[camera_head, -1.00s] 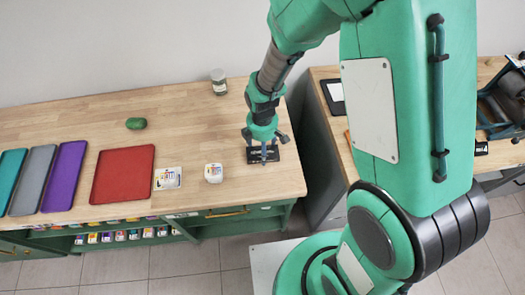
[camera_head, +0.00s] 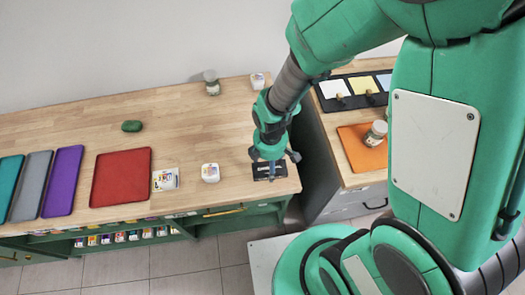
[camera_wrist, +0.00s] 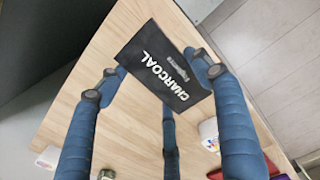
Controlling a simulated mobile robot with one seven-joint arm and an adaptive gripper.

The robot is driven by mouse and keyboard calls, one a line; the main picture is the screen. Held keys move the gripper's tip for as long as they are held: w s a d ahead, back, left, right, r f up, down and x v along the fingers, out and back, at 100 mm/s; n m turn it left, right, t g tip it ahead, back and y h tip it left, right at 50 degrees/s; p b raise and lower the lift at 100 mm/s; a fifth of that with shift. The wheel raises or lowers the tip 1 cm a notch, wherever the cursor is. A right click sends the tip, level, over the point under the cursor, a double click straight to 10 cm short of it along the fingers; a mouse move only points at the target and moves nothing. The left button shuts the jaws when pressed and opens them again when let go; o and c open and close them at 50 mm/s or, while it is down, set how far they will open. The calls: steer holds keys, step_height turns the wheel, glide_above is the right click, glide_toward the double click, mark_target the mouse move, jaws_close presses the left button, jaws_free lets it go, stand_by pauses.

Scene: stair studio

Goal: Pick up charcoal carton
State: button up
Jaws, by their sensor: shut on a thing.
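The charcoal carton (camera_head: 262,174) is a small black box at the right end of the wooden counter. In the wrist view, its black face (camera_wrist: 150,85) reads "CHARCOAL" in white letters. My gripper (camera_head: 272,165) is over the carton, and its blue fingers (camera_wrist: 157,74) close on it from opposite sides in the wrist view. A further blue finger sits at the carton's near side. Whether the carton touches the counter or is slightly above it, I cannot tell.
The counter (camera_head: 215,120) also holds a white tub (camera_head: 210,173), a white label card (camera_head: 165,180), a red tray (camera_head: 120,177), a green object (camera_head: 131,126) and a jar (camera_head: 211,82). A second counter at right bears an orange tray (camera_head: 362,147) and another jar (camera_head: 376,134).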

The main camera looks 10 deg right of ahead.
steer(key=shift+s+d+r+p, duration=0.1)
steer(key=shift+s+d, duration=0.15)
steer(key=shift+s, duration=0.65)
steer(key=shift+s+d+r+p, duration=0.1)
steer(key=shift+s+d+p, duration=0.1)
steer(key=shift+s, duration=0.75)
steer(key=shift+s+d+r+p, duration=0.1)
steer(key=shift+s+d, duration=0.15)
steer(key=shift+s, duration=0.65)
